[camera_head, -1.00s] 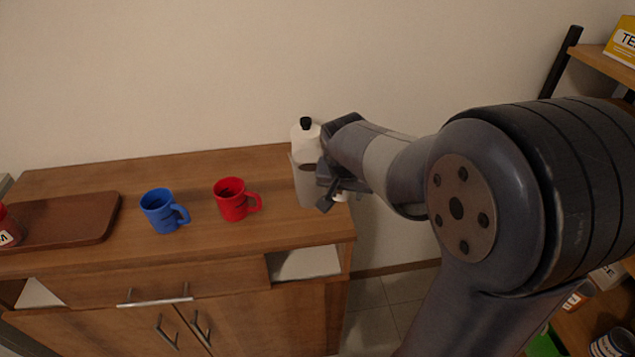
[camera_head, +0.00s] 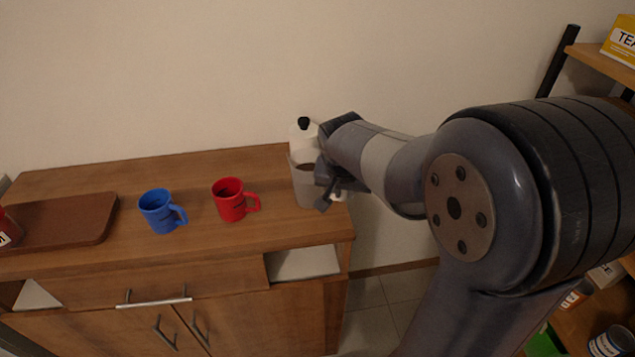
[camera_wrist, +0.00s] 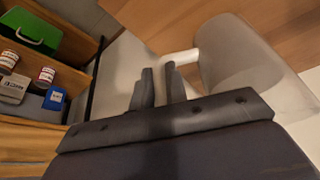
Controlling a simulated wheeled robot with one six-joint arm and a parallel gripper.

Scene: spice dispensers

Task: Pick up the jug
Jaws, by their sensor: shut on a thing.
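The jug (camera_head: 305,187) is a pale, see-through vessel with brown contents showing near its top. It stands upright at the right end of the wooden cabinet top, in front of a white bottle with a black cap (camera_head: 303,133). In the wrist view the jug (camera_wrist: 240,60) fills the upper right, with its white handle (camera_wrist: 180,60) reaching left between my fingers. My gripper (camera_wrist: 163,80) is shut on the handle. In the head view my gripper (camera_head: 330,190) is at the jug's right side, partly hidden by my wrist.
A red mug (camera_head: 229,203) and a blue mug (camera_head: 158,213) stand to the left on the cabinet top (camera_head: 200,170). A brown tray (camera_head: 60,220) lies at far left. Shelves with several packages, including a yellow box (camera_head: 622,38), stand at right.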

